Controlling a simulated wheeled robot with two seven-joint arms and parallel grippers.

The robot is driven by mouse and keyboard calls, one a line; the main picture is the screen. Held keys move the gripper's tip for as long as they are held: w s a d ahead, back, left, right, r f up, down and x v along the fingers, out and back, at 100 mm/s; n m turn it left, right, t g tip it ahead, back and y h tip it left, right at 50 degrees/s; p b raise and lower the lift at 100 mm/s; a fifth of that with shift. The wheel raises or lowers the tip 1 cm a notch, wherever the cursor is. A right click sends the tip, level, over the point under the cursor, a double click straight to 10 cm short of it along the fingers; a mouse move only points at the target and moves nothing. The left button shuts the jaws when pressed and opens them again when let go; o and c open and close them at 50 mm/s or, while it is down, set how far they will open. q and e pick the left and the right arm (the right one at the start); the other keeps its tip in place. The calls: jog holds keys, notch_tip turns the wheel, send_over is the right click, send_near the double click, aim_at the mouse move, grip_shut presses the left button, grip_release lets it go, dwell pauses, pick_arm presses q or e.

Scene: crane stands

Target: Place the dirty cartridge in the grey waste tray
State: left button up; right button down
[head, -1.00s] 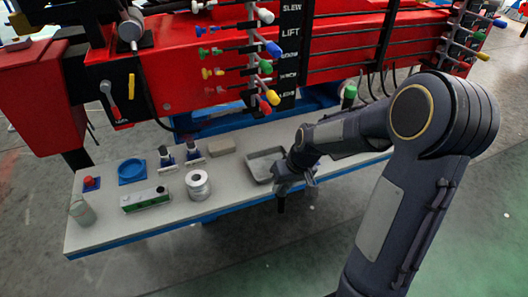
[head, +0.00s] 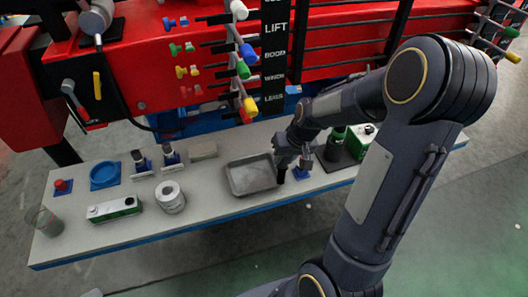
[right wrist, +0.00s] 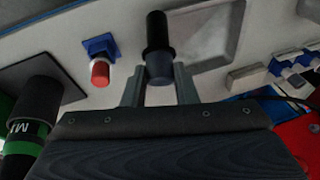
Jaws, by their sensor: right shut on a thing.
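The grey waste tray (head: 236,189) lies on the bench and looks empty; part of it also shows in the right wrist view (right wrist: 215,38). My right gripper (head: 284,160) is just right of the tray in the head view. Its two fingers (right wrist: 158,86) are shut on a dark, black-and-grey cylindrical cartridge (right wrist: 158,34). The cartridge (head: 281,175) hangs down beside the tray's right edge; I cannot tell its exact height above the bench. My left gripper is not in view.
A blue block with a red knob (right wrist: 100,72) stands close to the cartridge. A green-banded bottle on a dark mat (right wrist: 30,120) is farther along. A white roll (head: 170,197), a green-and-white box (head: 114,209) and a blue dish (head: 104,175) stand left. The red crane rises behind.

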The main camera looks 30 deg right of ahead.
jog(key=w+a+f, duration=0.1)
jog(key=w, duration=0.1)
jog(key=w+a+f, duration=0.1)
jog(key=w, duration=0.1)
jog(key=w+f+p, duration=0.1)
jog(key=w, duration=0.1)
jog(key=shift+w+a+f, duration=0.25)
jog(key=shift+a, duration=0.15)
jog(key=shift+f, duration=0.2)
jog(key=c, duration=1.1)
grip_release()
jog(key=shift+c, duration=0.2)
jog(key=shift+r, duration=0.2)
